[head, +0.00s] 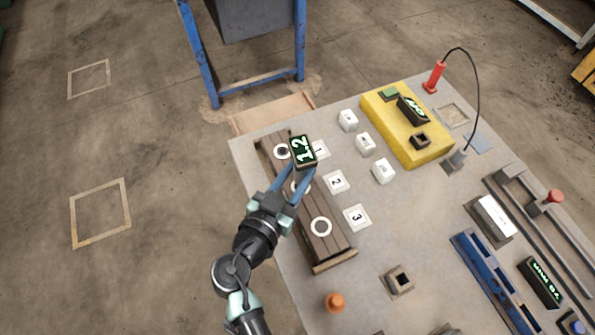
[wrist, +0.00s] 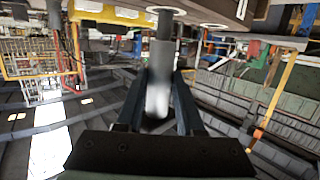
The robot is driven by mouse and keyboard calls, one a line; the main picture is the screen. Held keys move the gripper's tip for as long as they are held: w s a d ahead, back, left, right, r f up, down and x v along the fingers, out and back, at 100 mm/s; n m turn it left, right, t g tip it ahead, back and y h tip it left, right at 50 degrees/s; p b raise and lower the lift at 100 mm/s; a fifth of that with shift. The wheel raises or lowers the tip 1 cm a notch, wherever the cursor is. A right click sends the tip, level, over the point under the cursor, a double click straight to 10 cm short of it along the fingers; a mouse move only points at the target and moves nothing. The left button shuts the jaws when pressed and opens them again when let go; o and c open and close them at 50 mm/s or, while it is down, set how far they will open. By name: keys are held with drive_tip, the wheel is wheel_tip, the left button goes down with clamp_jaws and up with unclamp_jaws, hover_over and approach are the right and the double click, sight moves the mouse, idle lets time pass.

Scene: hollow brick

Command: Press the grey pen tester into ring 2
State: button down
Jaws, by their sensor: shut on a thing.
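The grey pen tester (wrist: 157,95) is between the fingers of my gripper (wrist: 158,80) in the wrist view. Its dark display, reading 1.2 (head: 303,150), shows above my gripper (head: 300,174) in the head view. The brown hollow brick (head: 333,250) lies on the table with three white rings along its top. Ring 2 (head: 300,187), the middle one, is partly hidden behind my fingers. The tester's dark upper end meets a white ring at the top edge of the wrist view; I cannot tell how deep it sits. Plate 2 (head: 337,181) lies beside the brick.
Ring 1 (head: 282,151) and ring 3 (head: 321,226) are bare. Three white blocks and a yellow unit (head: 408,124) stand to the right. A red probe (head: 434,78) has a black looping cable. An orange knob (head: 334,301) and small socket (head: 398,280) are near the front.

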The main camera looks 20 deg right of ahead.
sight(300, 152)
drive_tip(key=shift+f, duration=0.15)
drive_tip(key=shift+r+p, duration=2)
drive_tip(key=shift+r, duration=1.6)
